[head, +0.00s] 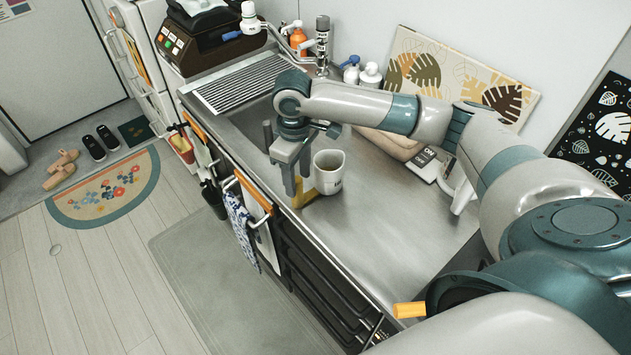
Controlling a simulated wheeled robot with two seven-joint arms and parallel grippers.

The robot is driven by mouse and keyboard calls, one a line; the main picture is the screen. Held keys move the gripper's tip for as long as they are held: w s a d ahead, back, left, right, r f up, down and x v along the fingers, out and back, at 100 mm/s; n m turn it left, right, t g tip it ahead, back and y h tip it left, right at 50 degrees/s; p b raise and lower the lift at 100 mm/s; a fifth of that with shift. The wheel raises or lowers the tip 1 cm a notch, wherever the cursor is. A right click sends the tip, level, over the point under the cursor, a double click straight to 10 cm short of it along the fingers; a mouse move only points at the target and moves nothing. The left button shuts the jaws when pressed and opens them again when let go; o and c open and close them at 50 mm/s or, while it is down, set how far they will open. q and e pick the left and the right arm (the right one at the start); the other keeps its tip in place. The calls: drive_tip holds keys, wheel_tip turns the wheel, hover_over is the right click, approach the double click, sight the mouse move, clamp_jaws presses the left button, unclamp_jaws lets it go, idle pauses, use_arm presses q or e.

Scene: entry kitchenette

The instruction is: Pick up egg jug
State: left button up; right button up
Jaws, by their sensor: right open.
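A white jug (329,178) with dark lettering stands upright on the steel counter, in the middle of the head view. A yellow piece (309,196) shows low beside its left side; I cannot tell whether it is part of the jug. My right gripper (295,178) points down just left of the jug, near the counter's front edge. Its jaws are open, and it does not hold the jug. The fingertips overlap the yellow piece in the picture, so I cannot tell whether they touch it. My left gripper is not in view.
The steel counter (383,230) is clear to the right of the jug. A leaf-patterned board (455,75) leans on the wall. A towel (240,220) hangs at the front.

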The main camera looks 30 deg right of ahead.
sight(298, 190)
drive_tip(key=shift+f+p, duration=0.5)
drive_tip(key=shift+f, duration=0.05)
wheel_tip(298, 190, down, 3)
drive_tip(key=shift+a+f+p, duration=0.1)
drive_tip(key=shift+a+p, duration=0.05)
drive_tip(key=shift+p, duration=0.5)
drive_tip(key=shift+f, duration=0.45)
clamp_jaws()
